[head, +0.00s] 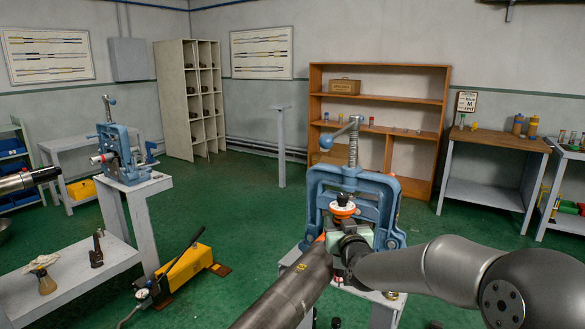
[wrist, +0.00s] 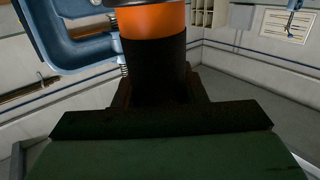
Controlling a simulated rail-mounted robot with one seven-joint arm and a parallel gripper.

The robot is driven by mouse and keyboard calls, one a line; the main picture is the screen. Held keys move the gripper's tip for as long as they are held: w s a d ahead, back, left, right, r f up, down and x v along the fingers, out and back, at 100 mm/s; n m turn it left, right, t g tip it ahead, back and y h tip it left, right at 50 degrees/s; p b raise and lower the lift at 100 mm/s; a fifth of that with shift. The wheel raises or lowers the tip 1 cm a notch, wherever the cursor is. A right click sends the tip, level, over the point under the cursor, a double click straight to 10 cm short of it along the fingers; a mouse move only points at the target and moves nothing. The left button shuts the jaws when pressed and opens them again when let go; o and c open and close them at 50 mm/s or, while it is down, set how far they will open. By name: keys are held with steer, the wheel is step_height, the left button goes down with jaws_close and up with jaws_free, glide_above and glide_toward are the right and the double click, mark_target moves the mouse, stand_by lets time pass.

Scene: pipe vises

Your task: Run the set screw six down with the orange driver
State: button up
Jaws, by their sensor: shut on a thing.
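The orange driver (head: 343,211) stands roughly upright in front of the near blue vise (head: 318,183). In the wrist view the driver (wrist: 153,22) shows an orange band above a black section. My gripper (head: 343,226) is at the driver, just above the pipe's far end. In the wrist view my dark jaws (wrist: 158,95) are shut on the driver's black section. The set screw six cannot be made out; my gripper and the driver block the view around it. Whether the driver's tip touches a screw cannot be told.
A dark pipe (head: 290,292) with a yellow mark runs from the near vise toward the front. A second blue vise (head: 120,155) is at left. A yellow pump (head: 187,265) lies on the green floor between them. An orange shelf (head: 378,68) stands behind.

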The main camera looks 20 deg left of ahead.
steer(key=s+a+r+n+g+y+p, duration=0.1)
steer(key=s+a+r+n+y+p, duration=0.1)
steer(key=s+a+r, duration=0.4)
steer(key=a+r+p, duration=0.1)
steer(key=a+r, duration=0.4)
steer(key=r, duration=0.2)
steer(key=shift+s+a+r+g+y, duration=0.2)
steer(key=shift+r+g+y, duration=0.1)
steer(key=shift+r+g, duration=0.1)
steer(key=shift+f+b, duration=0.2)
steer(key=shift+b, duration=0.35)
steer(key=f+b, duration=0.4)
steer(key=b, duration=0.1)
steer(key=shift+d+f, duration=0.1)
steer(key=shift+d, duration=0.1)
steer(key=shift+s+f+b, duration=0.1)
steer(key=shift+f+b, duration=1.05)
steer(key=shift+b, duration=0.55)
stand_by(1.6)
steer(key=shift+r, duration=0.15)
